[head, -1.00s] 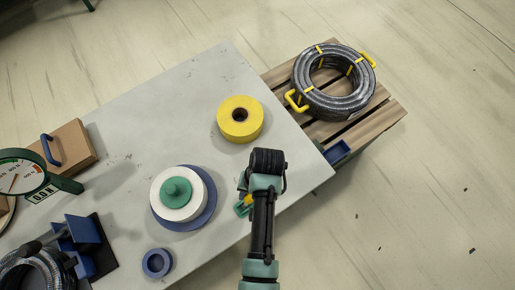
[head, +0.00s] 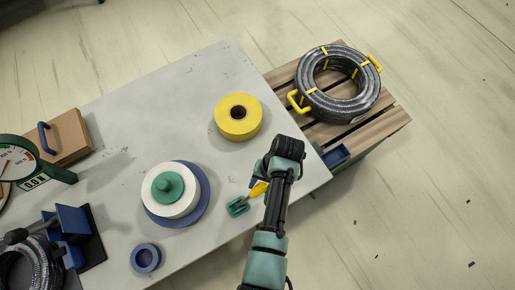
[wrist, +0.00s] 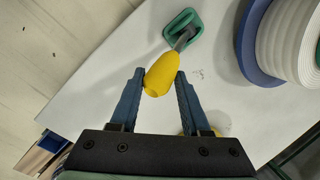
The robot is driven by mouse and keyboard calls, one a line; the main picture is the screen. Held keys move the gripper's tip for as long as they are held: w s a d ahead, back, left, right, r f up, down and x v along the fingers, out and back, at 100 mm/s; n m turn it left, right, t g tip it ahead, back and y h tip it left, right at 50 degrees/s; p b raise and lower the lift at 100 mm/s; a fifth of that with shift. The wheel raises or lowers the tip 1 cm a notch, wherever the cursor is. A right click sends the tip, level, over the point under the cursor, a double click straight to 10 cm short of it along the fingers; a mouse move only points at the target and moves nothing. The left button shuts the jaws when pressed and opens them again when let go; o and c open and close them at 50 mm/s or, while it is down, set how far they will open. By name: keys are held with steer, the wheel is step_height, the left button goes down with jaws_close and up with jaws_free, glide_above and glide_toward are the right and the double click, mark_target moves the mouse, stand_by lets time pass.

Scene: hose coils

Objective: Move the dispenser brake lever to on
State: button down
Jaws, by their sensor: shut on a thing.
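The brake lever has a yellow handle (head: 258,188) on a grey shaft and a green base (head: 237,207), on the grey table near its front right edge. In the wrist view the handle (wrist: 162,76) sits between the two blue fingers of my gripper (wrist: 160,82), which is shut on it. The green base (wrist: 183,27) lies beyond it. In the head view my gripper (head: 257,182) is at the handle and partly hides it. The dispenser, a white disc (head: 158,205) with a green knob on a blue disc, stands left of the lever. No on marking is readable.
A yellow roll (head: 230,126) lies behind the lever. A blue ring (head: 137,264) lies at front left. A hose coil (head: 368,99) with yellow handles rests on a wooden pallet (head: 385,126) at right. A box, gauge and blue stand are at left.

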steer(key=shift+s+d+f, duration=0.3)
steer(key=shift+s+d, duration=0.05)
steer(key=shift+d, duration=0.05)
steer(key=c, duration=0.5)
jaws_free()
steer(key=shift+c, duration=0.2)
steer(key=shift+a+r, duration=0.1)
steer(key=shift+w, duration=0.1)
steer(key=shift+w+r, duration=0.15)
steer(key=shift+r, duration=0.3)
steer(key=v, duration=1.2)
steer(key=shift+b, duration=0.35)
